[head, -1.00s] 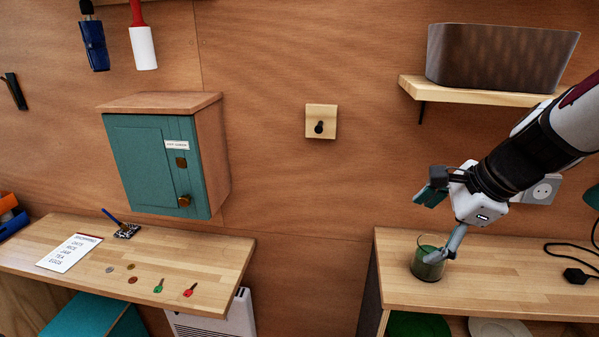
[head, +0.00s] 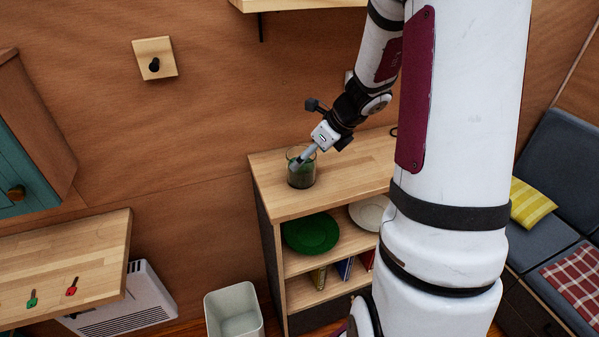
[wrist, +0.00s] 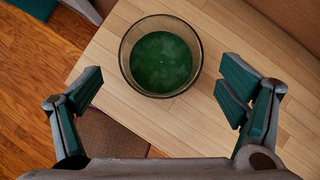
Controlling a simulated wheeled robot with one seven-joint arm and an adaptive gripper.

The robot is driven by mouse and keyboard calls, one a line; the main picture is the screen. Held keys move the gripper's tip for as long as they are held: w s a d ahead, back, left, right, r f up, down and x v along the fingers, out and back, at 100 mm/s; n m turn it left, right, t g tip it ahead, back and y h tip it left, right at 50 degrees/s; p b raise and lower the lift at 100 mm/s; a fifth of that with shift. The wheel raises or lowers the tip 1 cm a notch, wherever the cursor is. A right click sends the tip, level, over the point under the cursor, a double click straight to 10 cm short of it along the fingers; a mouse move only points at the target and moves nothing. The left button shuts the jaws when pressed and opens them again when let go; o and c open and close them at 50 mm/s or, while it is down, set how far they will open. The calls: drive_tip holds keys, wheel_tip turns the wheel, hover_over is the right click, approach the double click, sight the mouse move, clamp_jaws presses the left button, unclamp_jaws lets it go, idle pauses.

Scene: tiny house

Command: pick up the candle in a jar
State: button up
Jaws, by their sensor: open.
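The candle in a jar (head: 301,168) is a clear glass jar with green wax, upright on the wooden top of a low shelf unit. In the wrist view the jar (wrist: 161,57) is seen from above, with its round rim and green wax. My gripper (wrist: 162,100) is open, its two green-padded fingers spread wide. The jar sits beyond the fingertips, between their lines, and no finger touches it in the wrist view. In the head view my gripper (head: 306,152) is angled down at the jar, and a finger overlaps it there.
The shelf unit's top (head: 345,170) is clear around the jar. Below are a green plate (head: 311,233), a white plate and several books. A bin (head: 234,312) stands on the floor at left. A wall shelf (head: 300,4) hangs above. A sofa (head: 545,185) is at right.

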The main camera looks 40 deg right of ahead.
drive_tip(key=x, duration=0.5)
drive_tip(key=shift+f, duration=0.4)
drive_tip(key=c, duration=1.6)
